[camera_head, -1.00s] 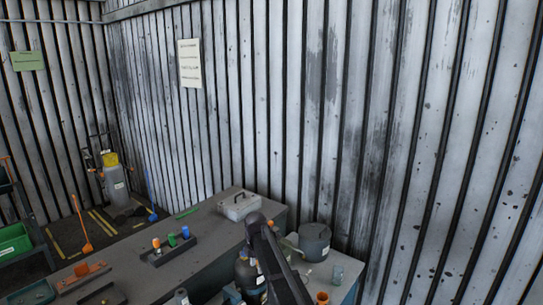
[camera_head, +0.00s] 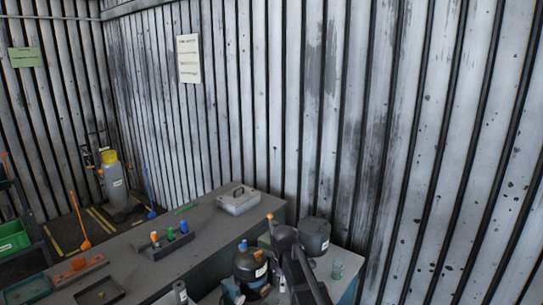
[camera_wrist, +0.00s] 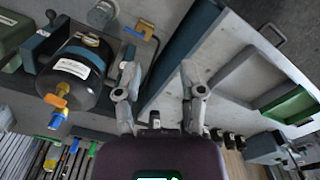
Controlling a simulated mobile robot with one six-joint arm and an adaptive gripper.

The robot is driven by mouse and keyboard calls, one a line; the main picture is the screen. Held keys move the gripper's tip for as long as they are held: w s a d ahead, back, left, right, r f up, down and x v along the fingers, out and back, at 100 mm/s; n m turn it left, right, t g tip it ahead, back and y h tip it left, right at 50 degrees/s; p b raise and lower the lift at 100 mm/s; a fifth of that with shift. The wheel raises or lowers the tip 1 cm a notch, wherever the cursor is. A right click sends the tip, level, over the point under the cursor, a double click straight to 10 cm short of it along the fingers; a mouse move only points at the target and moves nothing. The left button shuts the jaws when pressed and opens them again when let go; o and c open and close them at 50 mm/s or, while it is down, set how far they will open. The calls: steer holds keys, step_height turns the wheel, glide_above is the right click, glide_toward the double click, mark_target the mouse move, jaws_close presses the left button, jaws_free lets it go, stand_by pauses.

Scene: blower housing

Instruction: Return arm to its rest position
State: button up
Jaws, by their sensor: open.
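My gripper (camera_wrist: 158,82) shows in the wrist view with its two grey fingers spread apart and nothing between them. It points over a bench, with a bare surface and a blue-grey edge seen beyond the fingers. A black rounded housing (camera_wrist: 72,75) with a white label and an orange fitting lies left of the fingers, apart from them. In the head view, my dark arm rises at the lower middle, and the black housing (camera_head: 250,268) with a blue cap stands just left of it. My fingertips cannot be made out in the head view.
A grey lidded box (camera_head: 239,200) and a rack of coloured pieces (camera_head: 166,246) sit on the long bench. The corrugated wall (camera_head: 420,130) stands close behind.

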steer(key=s+d+f+m+b, duration=0.3)
steer(key=s+d+m, duration=0.3)
steer(key=s+m, duration=0.2)
steer(key=s+d+f+m+b, duration=0.3)
steer(key=s+d+m, duration=0.4)
steer(key=s, duration=0.3)
steer(key=shift+d+f+m+b, duration=0.15)
steer(key=shift+f+m+b, duration=0.2)
steer(key=shift+f+m, duration=0.45)
steer(key=shift+r, duration=0.1)
